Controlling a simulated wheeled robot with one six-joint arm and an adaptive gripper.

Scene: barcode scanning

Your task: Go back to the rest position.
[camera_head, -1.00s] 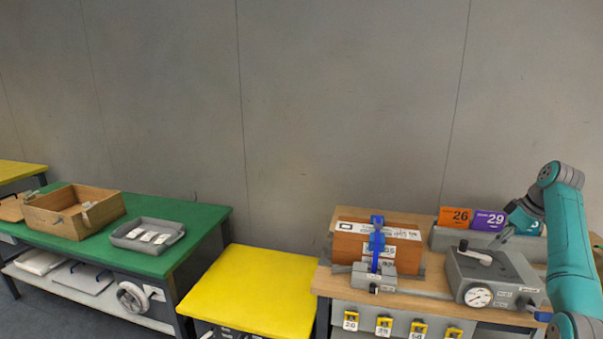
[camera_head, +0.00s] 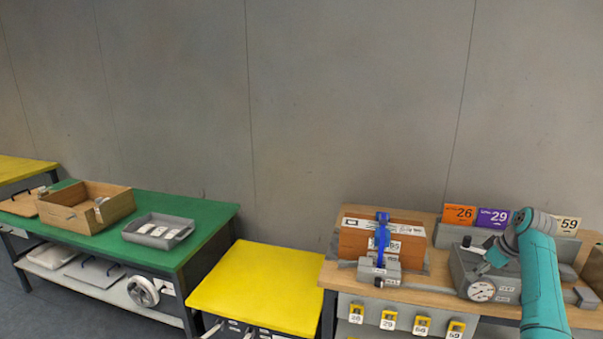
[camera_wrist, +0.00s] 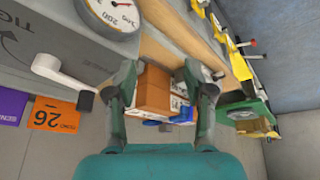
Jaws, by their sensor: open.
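My gripper (camera_wrist: 161,85) is open in the wrist view, its two grey fingers spread apart with nothing between them that they touch. Beyond the fingers, a brown box (camera_wrist: 154,92) shows in the gap, farther off. In the head view my teal arm folds down at the right, over the grey gauge machine (camera_head: 487,291) on the wooden bench (camera_head: 427,297). The fingertips are too small and partly hidden there to make out clearly.
The bench holds the brown box (camera_head: 356,241) behind a blue clamp (camera_head: 382,238), and number cards, orange 26 (camera_head: 459,214) and purple 29 (camera_head: 493,218). A yellow table (camera_head: 258,288) stands left of it. A green table (camera_head: 196,210) carries a wooden crate (camera_head: 118,207) and a grey tray (camera_head: 133,235).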

